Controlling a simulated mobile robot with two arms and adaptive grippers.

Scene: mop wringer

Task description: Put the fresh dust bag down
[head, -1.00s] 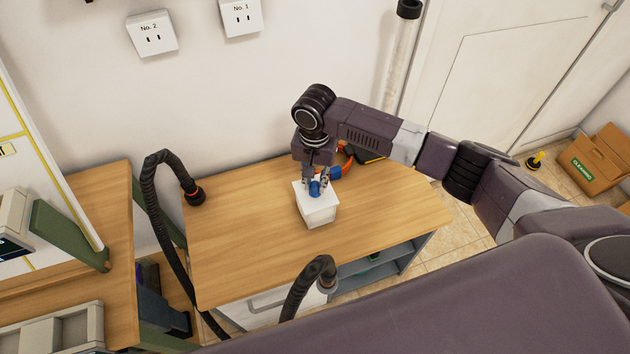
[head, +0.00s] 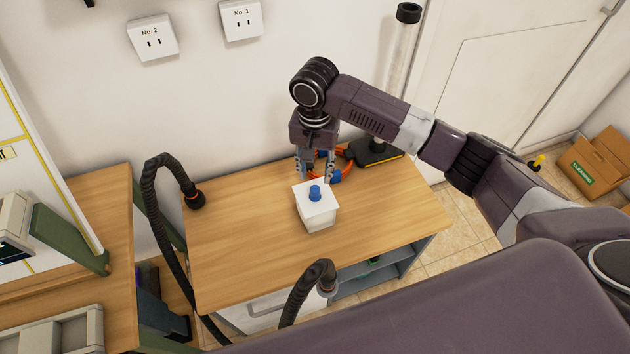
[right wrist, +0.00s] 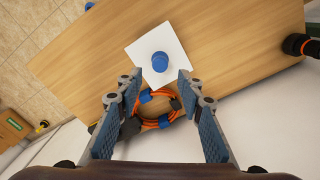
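The fresh dust bag, a white block with a blue knob on top (head: 320,214), stands upright on the wooden worktop (head: 240,255). In the right wrist view the white top of the dust bag (right wrist: 172,43) lies just beyond my fingertips. My right gripper (head: 316,172) is open and empty, with its fingers pointing down, above and slightly behind the blue knob. Its two fingers are wide apart in the right wrist view (right wrist: 158,88), and the knob is clear of them. My left gripper is out of view.
A coil of orange cable (right wrist: 160,120) lies behind the dust bag, partly under my right gripper. A black and yellow base (head: 375,152) stands at the back. Black hoses rise at the worktop's left (head: 155,200) and front (head: 305,285). The worktop left and right of the bag is clear.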

